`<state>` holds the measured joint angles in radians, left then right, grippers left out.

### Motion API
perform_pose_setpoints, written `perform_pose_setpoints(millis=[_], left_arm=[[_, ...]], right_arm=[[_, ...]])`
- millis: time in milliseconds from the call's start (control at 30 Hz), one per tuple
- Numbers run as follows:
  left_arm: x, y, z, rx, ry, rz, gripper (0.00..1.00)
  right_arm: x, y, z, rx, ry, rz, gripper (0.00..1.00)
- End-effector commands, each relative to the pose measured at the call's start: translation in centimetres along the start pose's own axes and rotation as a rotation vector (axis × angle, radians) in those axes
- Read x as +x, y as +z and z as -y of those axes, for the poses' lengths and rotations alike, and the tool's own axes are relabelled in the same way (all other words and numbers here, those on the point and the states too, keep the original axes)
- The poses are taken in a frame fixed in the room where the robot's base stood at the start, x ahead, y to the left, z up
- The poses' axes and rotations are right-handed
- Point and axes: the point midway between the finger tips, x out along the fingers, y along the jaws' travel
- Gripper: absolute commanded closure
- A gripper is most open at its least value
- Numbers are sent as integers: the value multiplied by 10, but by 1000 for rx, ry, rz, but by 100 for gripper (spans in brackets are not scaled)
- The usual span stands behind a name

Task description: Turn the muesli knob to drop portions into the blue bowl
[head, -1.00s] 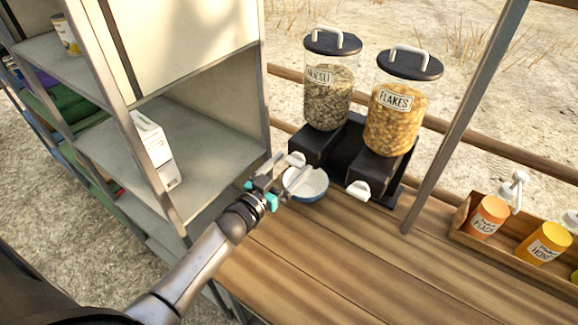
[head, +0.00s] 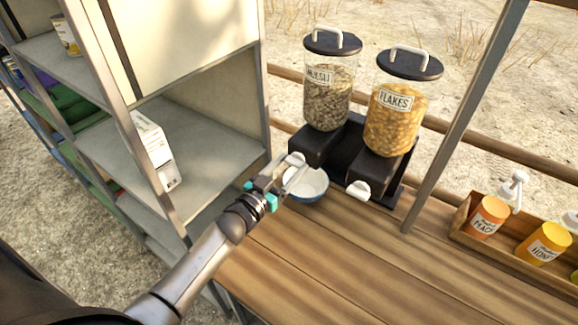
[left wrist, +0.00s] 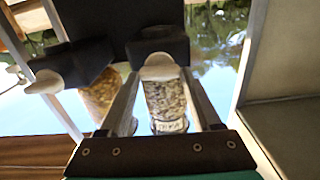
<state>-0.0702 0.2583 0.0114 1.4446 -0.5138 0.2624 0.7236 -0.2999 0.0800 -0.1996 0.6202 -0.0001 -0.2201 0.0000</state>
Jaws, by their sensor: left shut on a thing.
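The muesli dispenser (head: 328,98) is a clear jar with a dark lid, a MUESLI label and a dark base. Its white knob (head: 293,160) is at the front of the base. My left gripper (head: 292,172) is shut on this knob; the left wrist view shows the knob (left wrist: 160,68) between the fingertips. The blue bowl (head: 310,188), white inside, stands on the counter below the knob, partly hidden by my gripper. I cannot make out its contents. My right gripper is not in view.
A flakes dispenser (head: 393,118) with its own white knob (head: 358,190) stands just right. A wooden box (head: 510,248) of bottles is at the far right. A metal shelf unit (head: 225,145) stands close on the left. The front counter (head: 340,265) is clear.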

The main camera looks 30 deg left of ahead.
Motion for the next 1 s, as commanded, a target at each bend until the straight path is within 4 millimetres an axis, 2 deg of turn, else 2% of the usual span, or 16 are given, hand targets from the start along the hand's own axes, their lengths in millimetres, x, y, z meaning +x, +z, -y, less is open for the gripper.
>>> perform_pose_setpoints(millis=[267,1000], left_arm=[[0,0,-1,164,1,0,91],[0,3,-4,862,0,0,91]], right_arm=[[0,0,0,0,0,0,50],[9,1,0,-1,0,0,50]])
